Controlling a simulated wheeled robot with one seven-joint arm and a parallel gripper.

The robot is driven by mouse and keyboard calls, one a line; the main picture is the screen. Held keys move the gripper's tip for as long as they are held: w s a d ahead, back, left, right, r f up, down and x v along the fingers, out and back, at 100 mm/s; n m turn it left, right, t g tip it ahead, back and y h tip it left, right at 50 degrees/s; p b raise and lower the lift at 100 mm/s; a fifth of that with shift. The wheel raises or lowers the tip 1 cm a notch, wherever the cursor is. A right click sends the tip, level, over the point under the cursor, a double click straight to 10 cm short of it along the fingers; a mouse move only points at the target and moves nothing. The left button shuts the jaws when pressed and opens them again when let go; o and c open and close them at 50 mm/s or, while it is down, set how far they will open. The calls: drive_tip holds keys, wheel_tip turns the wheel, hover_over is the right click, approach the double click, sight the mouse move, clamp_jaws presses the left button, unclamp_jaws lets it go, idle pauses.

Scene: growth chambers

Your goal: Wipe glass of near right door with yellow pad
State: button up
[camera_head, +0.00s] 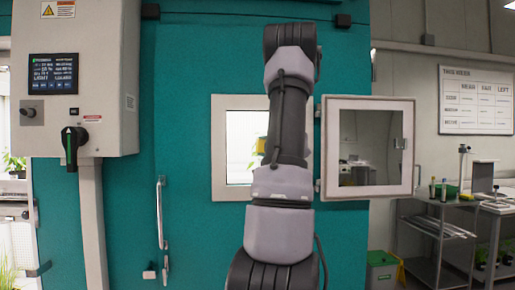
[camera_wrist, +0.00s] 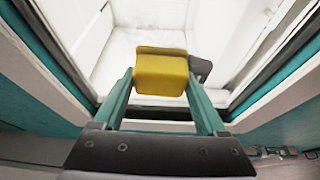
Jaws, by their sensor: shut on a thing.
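My gripper (camera_wrist: 160,84) is shut on the yellow pad (camera_wrist: 162,70) in the wrist view, with one teal finger on each side. The pad is at the mouth of a white-lined opening; I cannot tell whether it touches anything. A bit of the pad (camera_head: 262,146) shows in the head view beside my arm, in front of the white-framed opening (camera_head: 218,150). The small hatch door (camera_head: 408,150) stands swung open to the right, its glass (camera_head: 362,148) facing me. My arm hides the middle of the opening's right side and the gripper in the head view.
A grey control box (camera_head: 100,80) with a screen and black switch is on the teal wall (camera_head: 185,60) at left. A vertical handle (camera_head: 161,213) is below. At right are a metal cart (camera_head: 428,240), a green bin (camera_head: 382,272) and a whiteboard (camera_head: 475,99).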

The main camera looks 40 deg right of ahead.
drive_tip(key=shift+s+d+r, duration=0.85)
drive_tip(key=shift+s+d, duration=1.35)
drive_tip(key=shift+d, duration=1.3)
drive_tip(key=shift+w+a, duration=1)
drive_tip(key=shift+a, duration=0.65)
drive_tip(key=shift+w+a, duration=1)
drive_tip(key=shift+a, duration=0.7)
drive_tip(key=shift+w+a, duration=1)
drive_tip(key=shift+a, duration=0.65)
drive_tip(key=s+a, duration=0.4)
drive_tip(key=s, duration=0.3)
drive_tip(key=shift+s+a, duration=0.3)
drive_tip(key=shift+s, duration=0.05)
